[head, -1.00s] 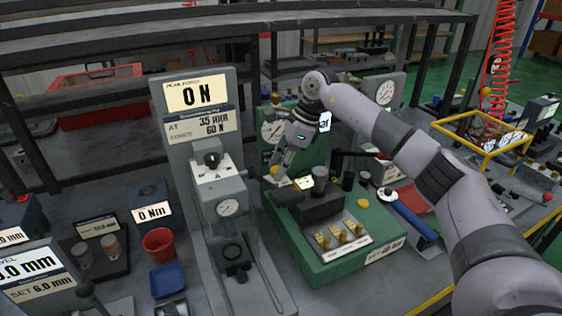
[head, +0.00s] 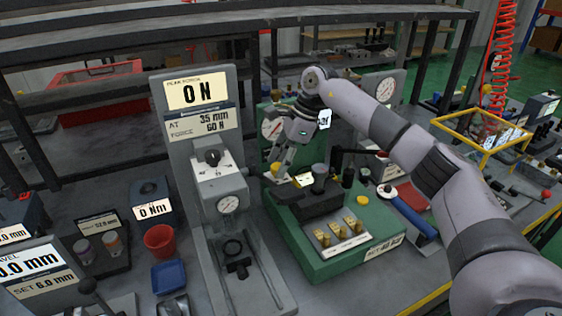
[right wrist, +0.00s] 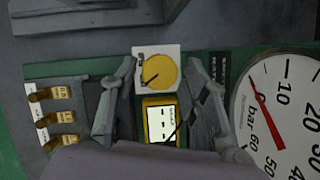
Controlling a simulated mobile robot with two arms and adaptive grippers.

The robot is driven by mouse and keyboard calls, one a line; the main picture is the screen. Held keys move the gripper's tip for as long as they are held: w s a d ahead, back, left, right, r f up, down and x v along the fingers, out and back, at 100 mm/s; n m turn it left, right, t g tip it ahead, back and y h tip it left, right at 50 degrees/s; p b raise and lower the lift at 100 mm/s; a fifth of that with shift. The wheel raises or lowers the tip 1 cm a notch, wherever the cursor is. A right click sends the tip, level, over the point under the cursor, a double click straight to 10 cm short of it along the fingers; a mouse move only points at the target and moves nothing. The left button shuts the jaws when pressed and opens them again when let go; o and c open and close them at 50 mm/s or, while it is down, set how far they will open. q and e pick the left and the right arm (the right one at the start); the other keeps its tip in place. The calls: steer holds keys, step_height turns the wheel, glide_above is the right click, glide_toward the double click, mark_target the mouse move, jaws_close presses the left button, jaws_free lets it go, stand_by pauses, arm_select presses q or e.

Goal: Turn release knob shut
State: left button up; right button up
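A round yellow knob (right wrist: 160,71) with a dark pointer line sits on a white plate in the right wrist view. The line points to the lower left. I take it as the release knob; its label is too small to read. In the head view the knob (head: 275,169) is at the left edge of the green valve block (head: 318,262). My right gripper (right wrist: 160,100) is open, with one finger on each side of the knob and visible gaps between. In the head view my right gripper (head: 284,158) is just above the knob. My left gripper is out of view.
A yellow-framed display (right wrist: 161,123) is beside the knob, and a bar gauge (right wrist: 280,110) is to its right. Several brass valves (head: 338,233) line the block's front. A grey force stand (head: 205,150) rises close on the left. A black hose and a blue-handled tool lie to the right.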

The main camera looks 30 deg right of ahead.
steer(key=shift+o, duration=0.7)
steer(key=v, duration=1.2)
steer(key=shift+a+r, duration=0.1)
